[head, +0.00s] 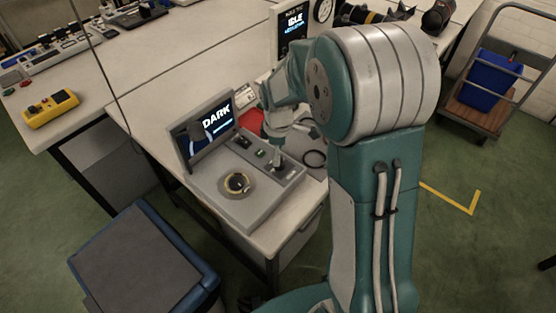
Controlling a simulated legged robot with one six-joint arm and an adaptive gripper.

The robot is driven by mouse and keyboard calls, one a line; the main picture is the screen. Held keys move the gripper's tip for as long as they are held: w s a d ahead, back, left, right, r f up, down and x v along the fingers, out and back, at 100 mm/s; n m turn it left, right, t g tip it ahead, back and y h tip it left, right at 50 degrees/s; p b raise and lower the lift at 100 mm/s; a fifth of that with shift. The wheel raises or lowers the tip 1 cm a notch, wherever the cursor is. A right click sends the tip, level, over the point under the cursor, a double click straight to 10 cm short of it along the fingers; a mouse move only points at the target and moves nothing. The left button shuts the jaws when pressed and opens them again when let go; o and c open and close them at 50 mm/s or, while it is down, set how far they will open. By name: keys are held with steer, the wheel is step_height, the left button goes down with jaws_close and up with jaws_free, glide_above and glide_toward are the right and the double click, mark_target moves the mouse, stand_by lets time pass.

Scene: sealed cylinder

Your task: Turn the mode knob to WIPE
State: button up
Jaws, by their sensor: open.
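A grey console (225,204) stands on the near bench corner, with its tilted screen (207,130) reading "DARK" and smaller text below. My gripper (278,160) is over the right side of its sloped control panel (262,158). It points down and is open. A small dark control shows just below the fingertips, but I cannot tell whether it is the mode knob or whether the gripper touches it. A round black part with a yellowish ring (237,184) sits at the console's front left. No WIPE label is readable.
A second screen (294,28) at the back reads "IDLE". A yellow box (50,108) sits on the left bench. A blue-rimmed bin (140,262) stands in front; a cart (487,95) is at right.

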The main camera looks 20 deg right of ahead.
steer(key=shift+f, duration=1.95)
jaws_close()
